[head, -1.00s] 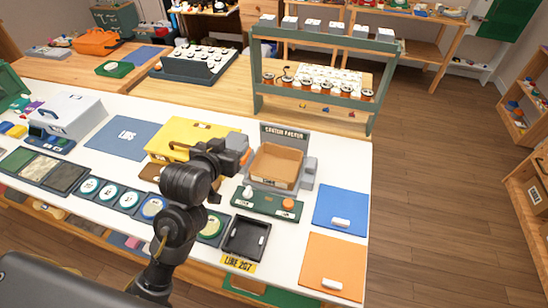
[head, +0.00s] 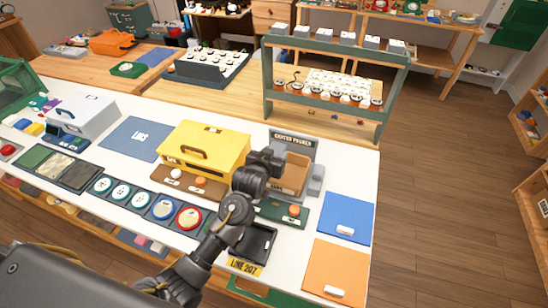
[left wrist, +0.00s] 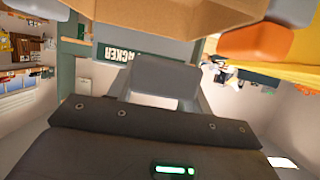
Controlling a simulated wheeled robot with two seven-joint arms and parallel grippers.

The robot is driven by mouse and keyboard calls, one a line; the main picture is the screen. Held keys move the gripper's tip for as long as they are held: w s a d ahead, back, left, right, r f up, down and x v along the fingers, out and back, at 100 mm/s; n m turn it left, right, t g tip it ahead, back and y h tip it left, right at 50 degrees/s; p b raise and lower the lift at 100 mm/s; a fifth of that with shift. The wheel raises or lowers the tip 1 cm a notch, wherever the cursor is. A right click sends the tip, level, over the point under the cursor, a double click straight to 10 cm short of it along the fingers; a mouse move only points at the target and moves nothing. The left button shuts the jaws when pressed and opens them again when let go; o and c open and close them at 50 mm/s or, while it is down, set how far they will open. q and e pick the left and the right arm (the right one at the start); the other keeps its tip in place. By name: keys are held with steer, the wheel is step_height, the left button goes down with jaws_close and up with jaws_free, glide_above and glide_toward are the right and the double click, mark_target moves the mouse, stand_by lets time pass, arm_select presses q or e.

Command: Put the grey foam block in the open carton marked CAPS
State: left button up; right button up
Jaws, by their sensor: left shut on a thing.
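The open brown carton (head: 297,176) stands in the grey packer stand under a sign reading CARTON PACKER. Its label is hidden or too small to read. My left gripper (head: 277,163) is at the carton's left side, overlapping it in the head view. In the left wrist view it is shut on the grey foam block (left wrist: 165,76), which shows just past the dark palm. The carton (left wrist: 160,15) fills the top of that view. The block is hidden in the head view, so I cannot tell whether it is inside the carton. My right gripper is not in view.
A yellow box (head: 203,148) stands left of the carton. A green panel with an orange button (head: 294,211) and a black tray (head: 262,243) lie in front. Blue (head: 345,215) and orange (head: 335,270) mats lie to the right. A green rack (head: 325,90) stands behind.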

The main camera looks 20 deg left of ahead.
arm_select(q)
steer(key=shift+f, duration=0.95)
steer(key=shift+a+f, duration=0.1)
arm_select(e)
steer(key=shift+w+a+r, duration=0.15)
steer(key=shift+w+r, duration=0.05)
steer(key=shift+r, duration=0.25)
arm_select(q)
steer(key=shift+f, duration=0.1)
steer(key=shift+f, duration=0.5)
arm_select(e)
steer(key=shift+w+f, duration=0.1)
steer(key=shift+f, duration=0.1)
arm_select(q)
steer(key=o, duration=0.9)
steer(key=shift+o, duration=0.2)
steer(key=shift+r, duration=0.1)
